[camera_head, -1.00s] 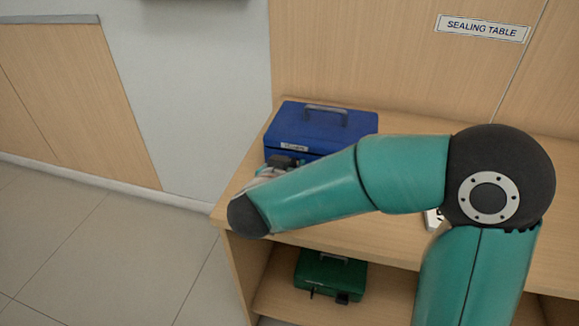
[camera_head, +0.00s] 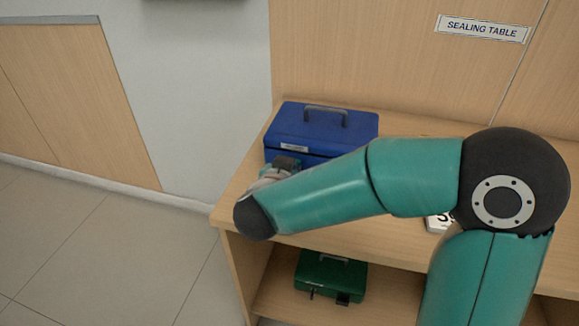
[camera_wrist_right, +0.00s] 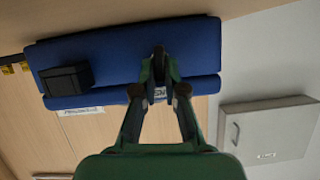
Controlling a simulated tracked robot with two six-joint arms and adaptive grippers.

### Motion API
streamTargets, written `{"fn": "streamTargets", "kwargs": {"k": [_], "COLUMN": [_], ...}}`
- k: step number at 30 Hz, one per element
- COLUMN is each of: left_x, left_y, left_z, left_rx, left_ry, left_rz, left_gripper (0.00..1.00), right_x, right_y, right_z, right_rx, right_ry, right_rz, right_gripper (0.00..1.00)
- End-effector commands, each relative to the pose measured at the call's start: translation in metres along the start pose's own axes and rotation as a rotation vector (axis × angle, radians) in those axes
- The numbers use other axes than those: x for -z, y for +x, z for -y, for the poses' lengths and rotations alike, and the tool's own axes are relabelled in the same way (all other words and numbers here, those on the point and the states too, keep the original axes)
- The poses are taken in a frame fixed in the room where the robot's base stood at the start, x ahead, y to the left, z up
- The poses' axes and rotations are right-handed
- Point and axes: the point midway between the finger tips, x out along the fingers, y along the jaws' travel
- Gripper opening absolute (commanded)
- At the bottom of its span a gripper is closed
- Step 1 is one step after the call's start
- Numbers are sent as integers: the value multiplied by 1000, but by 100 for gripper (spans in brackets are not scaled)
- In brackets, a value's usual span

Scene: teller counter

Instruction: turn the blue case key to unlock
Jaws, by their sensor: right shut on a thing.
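The blue case (camera_head: 320,131) stands on the wooden table, lid down, with a grey handle on top and a small white label on its front. It also shows in the right wrist view (camera_wrist_right: 110,62), with a black block on its face. My right arm reaches across from the right, and my right gripper (camera_wrist_right: 159,68) is at the case's front face, its fingers closed together. The key is hidden between the fingertips, so its angle cannot be seen. In the head view the gripper (camera_head: 286,163) is mostly behind my wrist. My left gripper is out of view.
A green case (camera_head: 331,277) with a key-like part sits on the shelf below. A white card (camera_head: 437,222) is partly hidden by my arm. A grey cabinet (camera_wrist_right: 268,132) shows in the wrist view. The floor at the left is clear.

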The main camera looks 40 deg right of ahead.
Motion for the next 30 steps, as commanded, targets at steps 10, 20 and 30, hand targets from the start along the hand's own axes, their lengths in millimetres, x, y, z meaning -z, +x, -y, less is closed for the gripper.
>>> {"fn": "streamTargets", "kwargs": {"k": [10, 20, 30], "left_x": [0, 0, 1], "left_y": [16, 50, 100], "left_z": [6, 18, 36], "left_rx": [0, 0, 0], "left_ry": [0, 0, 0], "left_rz": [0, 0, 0], "left_gripper": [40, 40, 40], "right_x": [-4, -9, -15], "right_y": [1, 3, 5], "right_z": [-6, -11, -14], "right_rx": [100, 221, 346], "right_ry": [244, 535, 833], "right_rz": [0, -1, 0], "right_gripper": [0, 0, 0]}}
